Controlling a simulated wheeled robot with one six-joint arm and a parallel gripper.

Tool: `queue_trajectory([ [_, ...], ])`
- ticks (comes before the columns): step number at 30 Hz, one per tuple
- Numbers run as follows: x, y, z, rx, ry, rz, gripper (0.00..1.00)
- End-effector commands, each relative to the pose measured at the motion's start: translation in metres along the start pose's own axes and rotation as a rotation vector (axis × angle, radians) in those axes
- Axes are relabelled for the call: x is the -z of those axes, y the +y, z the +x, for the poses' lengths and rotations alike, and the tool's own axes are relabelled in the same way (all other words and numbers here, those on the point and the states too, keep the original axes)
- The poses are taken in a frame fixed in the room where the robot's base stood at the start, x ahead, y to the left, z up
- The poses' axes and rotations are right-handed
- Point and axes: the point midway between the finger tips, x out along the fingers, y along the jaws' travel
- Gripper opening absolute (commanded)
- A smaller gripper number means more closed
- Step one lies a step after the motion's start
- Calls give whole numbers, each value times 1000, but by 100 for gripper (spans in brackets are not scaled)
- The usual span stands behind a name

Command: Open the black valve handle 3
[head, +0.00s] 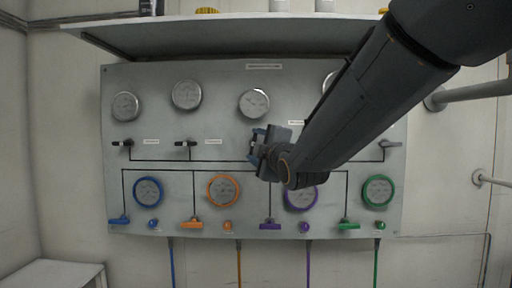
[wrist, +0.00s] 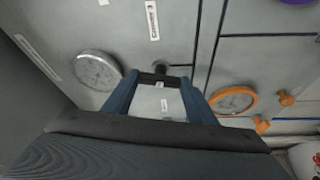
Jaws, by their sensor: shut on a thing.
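My gripper (head: 259,141) is at the middle row of the grey panel (head: 225,75), right of two black valve handles, one at the far left (head: 122,143) and one beside it (head: 185,144). In the wrist view, the blue fingers of my gripper (wrist: 160,90) are shut on a black valve handle (wrist: 157,78), one finger at each end. Its round stem (wrist: 160,67) shows just beyond it. In the head view my gripper and arm hide this handle.
Round gauges, such as the white one (head: 254,103) and the orange-rimmed one (head: 223,190), stand out from the panel around my gripper. Coloured handles, such as the purple one (head: 270,226), line the bottom. A shelf (head: 230,36) juts out above.

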Motion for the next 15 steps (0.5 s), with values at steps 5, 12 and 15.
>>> queue_trajectory([
  [5,0,0,0,21,0,-52,29],
  [12,0,0,0,32,0,-75,29],
  [15,0,0,0,32,0,-76,29],
])
